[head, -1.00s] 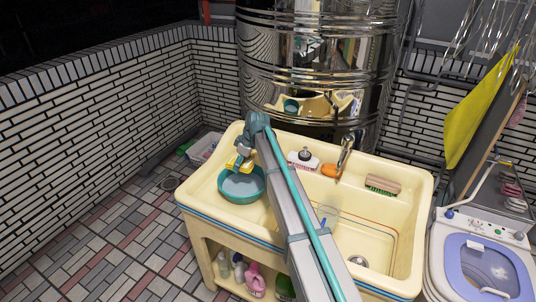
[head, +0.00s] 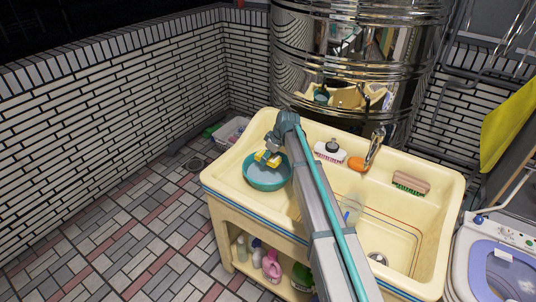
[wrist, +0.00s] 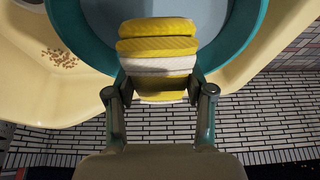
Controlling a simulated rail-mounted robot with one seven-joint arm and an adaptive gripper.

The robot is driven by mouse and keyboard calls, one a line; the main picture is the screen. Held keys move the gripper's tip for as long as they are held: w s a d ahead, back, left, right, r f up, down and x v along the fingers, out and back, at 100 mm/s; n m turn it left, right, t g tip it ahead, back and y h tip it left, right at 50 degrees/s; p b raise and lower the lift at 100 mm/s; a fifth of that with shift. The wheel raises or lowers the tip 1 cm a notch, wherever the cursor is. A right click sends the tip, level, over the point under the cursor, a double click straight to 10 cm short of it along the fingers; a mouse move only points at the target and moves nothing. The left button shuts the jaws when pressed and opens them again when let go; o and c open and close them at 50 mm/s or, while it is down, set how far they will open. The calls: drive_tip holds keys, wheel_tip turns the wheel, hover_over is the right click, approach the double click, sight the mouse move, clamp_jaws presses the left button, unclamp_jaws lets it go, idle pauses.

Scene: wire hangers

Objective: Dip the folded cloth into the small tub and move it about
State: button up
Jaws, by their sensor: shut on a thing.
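The folded cloth (wrist: 157,48) is yellow with a white layer. In the wrist view it sits between the fingers of my gripper (wrist: 158,98), which is shut on it. The small tub (head: 248,177) is teal and round, with pale grey water inside, and stands on the left part of the cream sink unit. In the head view the cloth (head: 268,158) is at the tub's far right rim, under my gripper (head: 271,150). In the wrist view the cloth overlaps the tub (wrist: 245,28) and its water. I cannot tell whether the cloth touches the water.
The sink unit (head: 226,174) has a basin on the right. A white bottle (head: 329,152), an orange item (head: 356,163) and a brush (head: 411,182) lie along its back. A tap (head: 375,145) rises behind the basin. A steel tank stands behind, a washing machine (head: 492,270) at right.

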sight(265, 176)
drive_tip(key=shift+f+b, duration=1.9)
drive_tip(key=shift+f, duration=2.5)
